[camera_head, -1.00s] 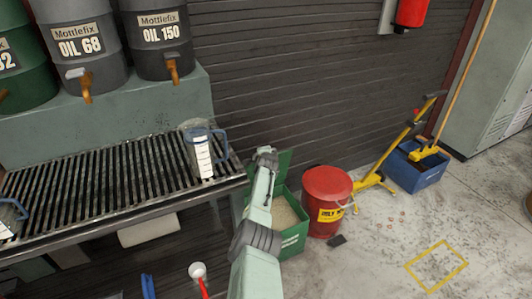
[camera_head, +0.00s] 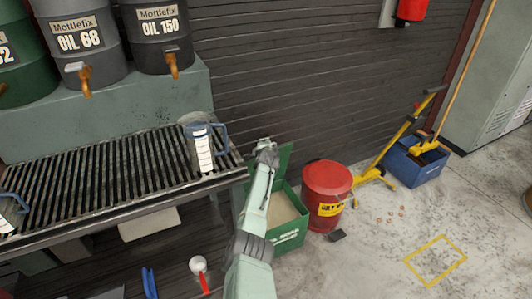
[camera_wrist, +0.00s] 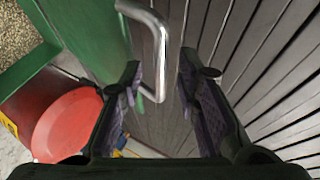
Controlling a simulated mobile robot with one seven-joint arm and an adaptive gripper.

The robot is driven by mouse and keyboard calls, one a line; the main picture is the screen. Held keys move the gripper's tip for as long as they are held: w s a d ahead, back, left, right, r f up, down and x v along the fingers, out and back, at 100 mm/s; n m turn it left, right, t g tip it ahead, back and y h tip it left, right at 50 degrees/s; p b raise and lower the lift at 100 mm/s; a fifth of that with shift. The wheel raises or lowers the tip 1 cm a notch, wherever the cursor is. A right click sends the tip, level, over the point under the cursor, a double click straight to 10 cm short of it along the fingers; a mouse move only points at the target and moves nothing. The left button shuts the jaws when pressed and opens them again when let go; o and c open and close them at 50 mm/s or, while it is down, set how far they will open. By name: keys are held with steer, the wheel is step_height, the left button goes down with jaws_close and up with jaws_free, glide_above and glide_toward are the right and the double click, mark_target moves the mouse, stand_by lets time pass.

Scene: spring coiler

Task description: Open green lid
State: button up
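The green bin (camera_head: 288,238) stands on the floor in the head view, with pale granular material showing inside. Its green lid (camera_head: 285,160) stands raised at the back, partly hidden by my arm. In the wrist view the lid (camera_wrist: 98,35) is at upper left, with a bent metal handle (camera_wrist: 160,40) beside it. My gripper (camera_wrist: 158,75) is open, and the handle's lower end shows between its fingertips. I cannot tell whether a finger touches it. In the head view my gripper (camera_head: 266,150) is small, near the lid.
A red oily-waste can (camera_head: 327,185) stands just right of the bin. A slatted bench (camera_head: 110,175) with a measuring jug (camera_head: 199,150) is at left. A dark slatted wall (camera_head: 300,80) is close behind. Open floor (camera_head: 370,260) lies at right.

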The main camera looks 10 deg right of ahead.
steer(key=d+v, duration=0.1)
steer(key=v, duration=0.9)
steer(key=shift+s+a+r, duration=0.2)
steer(key=shift+s+a, duration=0.05)
steer(key=shift+a, duration=0.25)
steer(key=shift+c, duration=0.2)
